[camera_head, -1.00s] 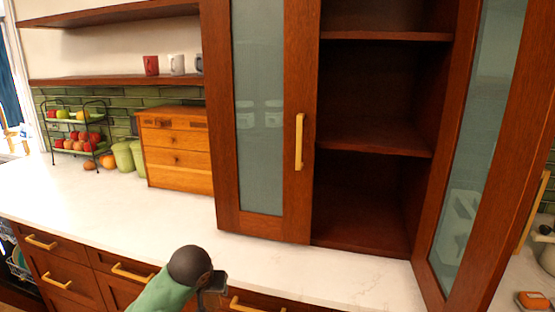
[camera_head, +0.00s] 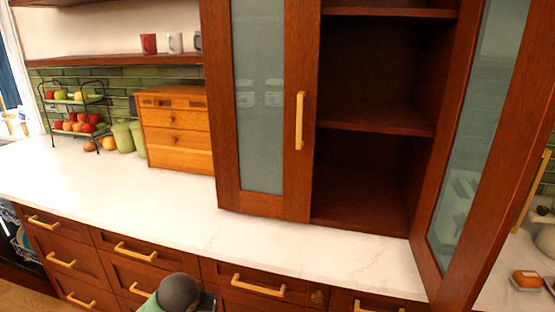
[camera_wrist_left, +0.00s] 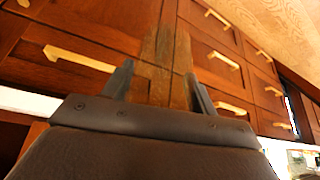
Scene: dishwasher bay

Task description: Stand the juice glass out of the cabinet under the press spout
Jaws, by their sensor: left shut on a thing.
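My left gripper (camera_wrist_left: 160,88) is shut on a see-through juice glass (camera_wrist_left: 166,62), which shows faintly between the two fingers in the left wrist view. The drawer fronts show through it. In the head view my left arm reaches in at the bottom edge, in front of the drawers, and the glass cannot be made out there. The cabinet (camera_head: 370,128) has its right door swung open, and the shelves I can see are bare. No press or spout can be made out. My right gripper is not in view.
The open glass door (camera_head: 480,130) juts out over the counter at the right. The white counter (camera_head: 110,195) is clear in front of the wooden drawer box (camera_head: 178,135). A fruit rack (camera_head: 75,110) stands at the left. An orange-topped item (camera_head: 527,280) lies at the far right.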

